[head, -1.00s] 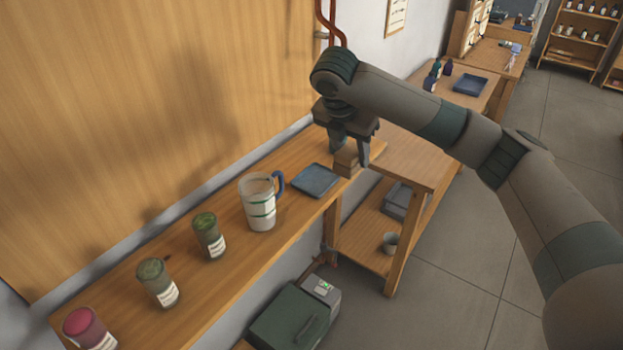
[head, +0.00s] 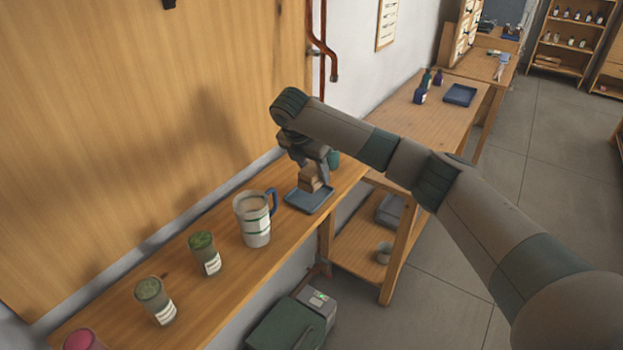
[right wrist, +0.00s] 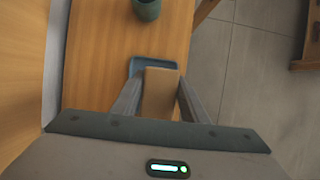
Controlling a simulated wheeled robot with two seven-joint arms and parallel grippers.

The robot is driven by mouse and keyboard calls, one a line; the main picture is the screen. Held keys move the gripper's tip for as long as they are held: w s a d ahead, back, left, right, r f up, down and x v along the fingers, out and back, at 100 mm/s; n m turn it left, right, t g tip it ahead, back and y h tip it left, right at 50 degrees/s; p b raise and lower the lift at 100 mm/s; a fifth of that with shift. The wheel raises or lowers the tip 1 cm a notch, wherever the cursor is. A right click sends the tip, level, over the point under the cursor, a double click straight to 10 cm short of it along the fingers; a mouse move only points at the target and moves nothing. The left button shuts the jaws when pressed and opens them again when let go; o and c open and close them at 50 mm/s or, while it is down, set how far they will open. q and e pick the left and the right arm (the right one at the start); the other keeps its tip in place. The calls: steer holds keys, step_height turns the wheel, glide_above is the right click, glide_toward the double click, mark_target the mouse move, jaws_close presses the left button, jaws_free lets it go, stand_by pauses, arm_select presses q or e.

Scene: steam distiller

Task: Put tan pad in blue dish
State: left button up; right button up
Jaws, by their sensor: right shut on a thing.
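The tan pad (head: 310,180) is a small light-brown block. My right gripper (head: 312,172) is shut on it, over the shallow blue dish (head: 298,203) on the wooden shelf. In the right wrist view the pad (right wrist: 160,92) sits between the two fingers of the gripper (right wrist: 160,100). The blue dish (right wrist: 140,66) shows behind it and is partly hidden by it. I cannot tell whether the pad touches the dish. My left gripper is not in view.
A white measuring jug with a blue handle (head: 254,220) stands just left of the dish. Labelled jars (head: 204,250) line the shelf farther left. A green cup (right wrist: 147,9) stands beyond the dish. A wooden panel (head: 130,110) rises behind the shelf.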

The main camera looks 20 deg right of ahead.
steer(key=shift+w+a+f, duration=0.3)
steer(key=shift+w+f, duration=0.05)
steer(key=shift+w, duration=0.25)
steer(key=shift+f, duration=0.1)
step_height(320, 180, down, 3)
steer(key=shift+r+p, duration=0.2)
steer(key=shift+p, duration=0.75)
steer(key=shift+f, duration=0.6)
steer(key=o, duration=0.7)
steer(key=shift+c, duration=0.2)
